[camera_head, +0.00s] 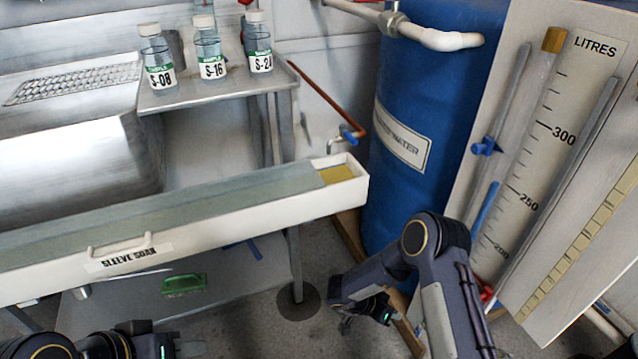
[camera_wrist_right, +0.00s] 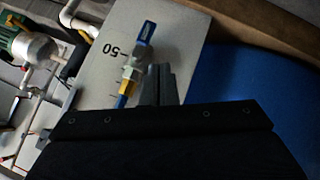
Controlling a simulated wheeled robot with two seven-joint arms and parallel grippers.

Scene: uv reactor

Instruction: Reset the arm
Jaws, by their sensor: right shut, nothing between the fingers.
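My right arm comes in at the lower right, in front of the blue barrel (camera_head: 420,90). Its gripper (camera_head: 346,322) hangs low over the floor, left of the arm's bend, and touches none of the bottles or the trough. In the right wrist view the gripper (camera_wrist_right: 158,80) shows its grey fingers together, with nothing between them. Part of my left arm and its gripper (camera_head: 160,346) shows at the bottom left edge, below the trough. Its fingers are cut off or too dark to make out.
A long white trough (camera_head: 250,212) marked "SLEEVE SOAK" runs across the left. Bottles S-08 (camera_head: 158,62), S-16 (camera_head: 209,52) and S-24 (camera_head: 258,45) stand on the metal shelf behind. A litre gauge board (camera_head: 570,150) stands at right. A green object (camera_head: 184,285) lies below the trough.

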